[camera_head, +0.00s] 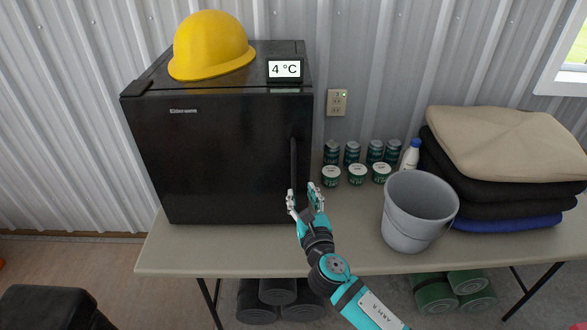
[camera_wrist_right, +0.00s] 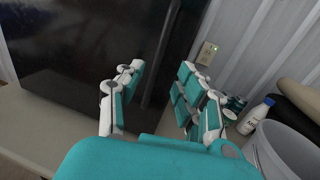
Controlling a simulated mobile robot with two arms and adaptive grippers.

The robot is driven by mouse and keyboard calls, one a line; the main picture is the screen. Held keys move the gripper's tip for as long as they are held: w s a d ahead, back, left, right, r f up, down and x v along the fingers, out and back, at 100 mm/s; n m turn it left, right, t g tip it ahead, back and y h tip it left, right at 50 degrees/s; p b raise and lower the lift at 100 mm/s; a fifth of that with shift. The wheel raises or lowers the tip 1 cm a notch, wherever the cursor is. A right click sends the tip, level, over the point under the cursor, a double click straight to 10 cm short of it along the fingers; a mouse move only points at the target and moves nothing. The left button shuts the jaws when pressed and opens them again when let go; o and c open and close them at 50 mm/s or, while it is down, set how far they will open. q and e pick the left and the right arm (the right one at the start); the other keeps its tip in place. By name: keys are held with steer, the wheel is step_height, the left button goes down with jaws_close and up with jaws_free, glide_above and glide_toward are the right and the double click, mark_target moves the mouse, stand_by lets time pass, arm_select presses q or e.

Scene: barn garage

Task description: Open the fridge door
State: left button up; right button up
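The black mini fridge (camera_head: 215,155) stands on the table with its door shut. Its dark vertical handle (camera_head: 293,165) runs along the right side of the door; it also shows in the right wrist view (camera_wrist_right: 160,55), running up between the two fingers. My right gripper (camera_head: 305,196) is open in front of the lower part of the handle. In the right wrist view the fingers (camera_wrist_right: 160,88) are spread apart with nothing held between them. I cannot tell whether they touch the handle. My left gripper is not in view.
A yellow hard hat (camera_head: 210,45) and a 4 °C display (camera_head: 285,69) sit on the fridge. A grey bucket (camera_head: 412,225), cans (camera_head: 352,153), a white bottle (camera_head: 410,155) and folded fabric (camera_head: 510,145) stand right on the table (camera_head: 345,258). The table's front left is clear.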

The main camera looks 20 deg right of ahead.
mark_target(294, 173)
steer(key=w, duration=1)
steer(key=shift+d, duration=0.4)
steer(key=shift+s, duration=0.1)
jaws_close()
